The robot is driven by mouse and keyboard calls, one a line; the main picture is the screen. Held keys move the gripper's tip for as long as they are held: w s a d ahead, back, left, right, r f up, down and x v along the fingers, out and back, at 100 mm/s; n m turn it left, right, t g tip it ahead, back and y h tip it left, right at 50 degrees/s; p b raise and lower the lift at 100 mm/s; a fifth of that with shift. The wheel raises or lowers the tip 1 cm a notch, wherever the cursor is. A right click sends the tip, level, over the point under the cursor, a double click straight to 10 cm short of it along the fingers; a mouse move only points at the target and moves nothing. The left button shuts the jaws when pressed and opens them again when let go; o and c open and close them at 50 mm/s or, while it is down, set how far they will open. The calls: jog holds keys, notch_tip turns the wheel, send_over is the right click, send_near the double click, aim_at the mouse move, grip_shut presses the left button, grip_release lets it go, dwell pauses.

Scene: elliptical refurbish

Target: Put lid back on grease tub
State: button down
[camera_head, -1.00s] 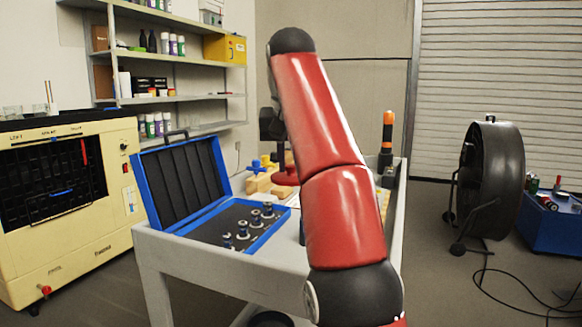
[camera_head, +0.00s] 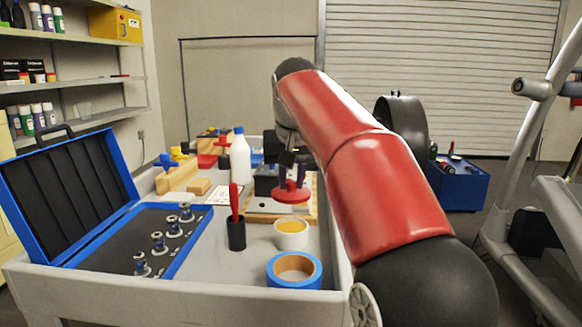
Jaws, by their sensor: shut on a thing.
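The grease tub (camera_head: 291,235) is a small white, open tub with yellow grease in it, on the grey cart near its front. The red round lid (camera_head: 292,195) is above and behind the tub in the picture, apart from it and roughly level. My gripper (camera_head: 290,181) is shut on the top of the lid. My red arm comes in from the lower right and covers the right side of the cart. I cannot tell how high the lid is above the board behind it.
A blue tape roll (camera_head: 294,271) lies in front of the tub. A black cup with a red-handled tool (camera_head: 235,232) stands left of it. A white bottle (camera_head: 240,156) stands farther back. An open blue case (camera_head: 113,232) fills the cart's left side. Exercise-machine tubing (camera_head: 532,160) stands at right.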

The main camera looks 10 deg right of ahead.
aim_at(292, 197)
jog(key=shift+f+b, duration=2.6)
jog(key=shift+f, duration=0.5)
jog(key=shift+f+p, duration=0.2)
jog(key=shift+p, duration=0.5)
dwell(0.4)
jog(key=c, duration=0.7)
grip_release()
jog(key=shift+r+p, duration=2)
jog(key=shift+r, duration=1.5)
